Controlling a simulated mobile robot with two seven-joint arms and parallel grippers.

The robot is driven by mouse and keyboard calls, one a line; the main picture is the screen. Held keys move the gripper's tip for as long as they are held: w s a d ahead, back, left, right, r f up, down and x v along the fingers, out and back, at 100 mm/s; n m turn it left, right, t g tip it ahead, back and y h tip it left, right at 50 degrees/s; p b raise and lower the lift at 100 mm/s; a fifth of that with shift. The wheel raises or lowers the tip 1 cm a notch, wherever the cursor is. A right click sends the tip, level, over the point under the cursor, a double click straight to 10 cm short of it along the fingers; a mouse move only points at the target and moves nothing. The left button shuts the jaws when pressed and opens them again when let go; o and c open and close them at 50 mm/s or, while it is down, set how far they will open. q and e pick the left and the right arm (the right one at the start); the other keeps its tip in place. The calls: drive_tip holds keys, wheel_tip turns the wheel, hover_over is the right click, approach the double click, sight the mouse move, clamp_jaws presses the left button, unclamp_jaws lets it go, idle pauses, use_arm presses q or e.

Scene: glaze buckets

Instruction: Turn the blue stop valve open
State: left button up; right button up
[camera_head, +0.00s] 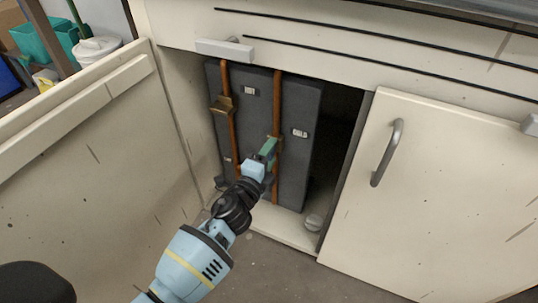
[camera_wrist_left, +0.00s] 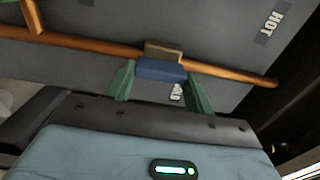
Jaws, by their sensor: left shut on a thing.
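The blue stop valve's handle (camera_wrist_left: 161,70) shows in the left wrist view, in front of its brass body (camera_wrist_left: 164,50) on a copper pipe (camera_wrist_left: 90,43). Its long side looks roughly in line with the pipe. My left gripper (camera_wrist_left: 160,76) has its green fingers on either side of the handle and is shut on it. In the head view my left gripper (camera_head: 268,151) reaches into the open cabinet at the right copper pipe (camera_head: 277,100). There the gripper hides most of the valve. My right gripper is not in view.
A second brass valve (camera_head: 222,105) sits on the left pipe (camera_head: 226,78). A grey panel (camera_head: 255,110) backs the pipes; a HOT label (camera_wrist_left: 274,24) shows. The open door (camera_head: 90,150) stands left, a closed door (camera_head: 420,200) right.

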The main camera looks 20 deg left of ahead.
use_arm(q)
drive_tip(key=o, duration=0.7)
drive_tip(key=shift+o, duration=1.4)
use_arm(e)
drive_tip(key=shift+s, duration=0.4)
use_arm(q)
drive_tip(key=shift+s, duration=0.1)
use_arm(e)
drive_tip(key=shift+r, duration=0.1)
use_arm(q)
drive_tip(key=s+p, duration=0.1)
drive_tip(key=s, duration=0.6)
drive_tip(key=shift+s+a+p, duration=0.15)
drive_tip(key=shift+s+p, duration=0.15)
drive_tip(key=shift+s, duration=0.05)
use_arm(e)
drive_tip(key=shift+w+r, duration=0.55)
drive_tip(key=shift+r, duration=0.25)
use_arm(q)
drive_tip(key=shift+r, duration=0.1)
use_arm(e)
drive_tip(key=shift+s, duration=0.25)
